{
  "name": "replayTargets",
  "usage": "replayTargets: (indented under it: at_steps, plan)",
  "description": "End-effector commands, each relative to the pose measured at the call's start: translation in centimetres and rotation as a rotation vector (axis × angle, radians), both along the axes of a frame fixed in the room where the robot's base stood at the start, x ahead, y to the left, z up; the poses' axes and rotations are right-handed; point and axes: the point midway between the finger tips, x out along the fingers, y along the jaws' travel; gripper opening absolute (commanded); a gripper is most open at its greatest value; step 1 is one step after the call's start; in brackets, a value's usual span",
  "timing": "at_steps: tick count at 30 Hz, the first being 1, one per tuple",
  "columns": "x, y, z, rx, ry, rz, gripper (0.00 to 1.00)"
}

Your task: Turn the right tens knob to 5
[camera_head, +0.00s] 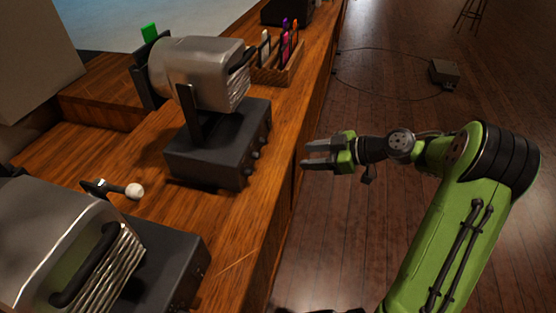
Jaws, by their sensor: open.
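Small dark knobs (256,154) sit on the right-facing side of a black box (218,150) under a silver lamp on the wooden desk. No digits or markings on them are readable, so I cannot tell which is the right tens knob or its setting. My gripper (311,154) is open and empty, its fingers pointing left toward that box. It hangs beyond the desk's right edge, apart from the knobs, with a clear gap between.
Another silver lamp (58,240) on a black box (172,266) stands at the near left. A pale ball-ended stick (133,190) lies between the lamps. A wooden holder (277,75) with markers stands farther back. Floor right of the desk is clear near my gripper.

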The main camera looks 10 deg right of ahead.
Motion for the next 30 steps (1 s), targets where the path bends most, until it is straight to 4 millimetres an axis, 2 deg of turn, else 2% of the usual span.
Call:
replayTargets:
  at_steps: [1, 3, 7, 22, 27, 30]
  plan:
    - [0.4, -0.6, -0.9, 0.03, -0.035, 0.001, 0.48]
    - [0.7, -1.0, -1.1, 0.051, -0.071, 0.005, 0.48]
    - [1.2, -0.3, -1.3, 0.057, -0.084, 0.011, 0.48]
    - [6.5, 9.4, -5.9, 0.056, -0.079, 0.012, 0.48]
    - [7.7, 11.3, -6.7, 0.056, -0.08, 0.008, 0.48]
    - [7.9, 11.6, -6.9, 0.054, -0.078, 0.008, 0.48]
